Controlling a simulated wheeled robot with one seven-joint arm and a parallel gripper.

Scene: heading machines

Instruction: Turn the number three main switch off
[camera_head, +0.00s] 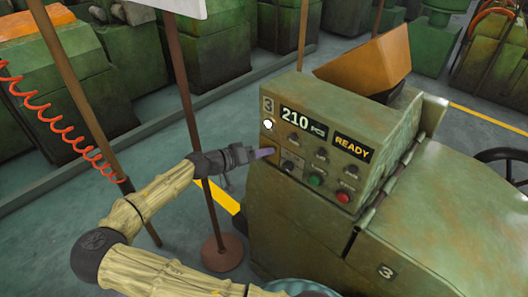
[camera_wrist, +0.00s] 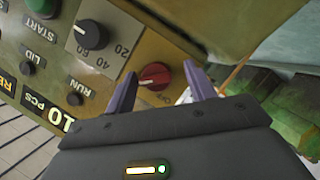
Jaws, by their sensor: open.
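The number three machine has a green control panel (camera_head: 318,150) with a "3" plate, a "210 PCS" display and a lit "READY" sign. In the wrist view, a red rotary switch (camera_wrist: 154,76) sits on a yellowish plate at the panel's edge. In the wrist view my gripper (camera_wrist: 161,72) is open, with one finger on each side of the red switch. I cannot tell whether they touch it.
A black dial (camera_wrist: 88,35) is close to the switch. A green button (camera_head: 316,179) and a red button (camera_head: 343,196) are lower right on the panel. A post on a round foot (camera_head: 222,252) stands near my arm. A coiled red hose (camera_head: 62,122) hangs at left.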

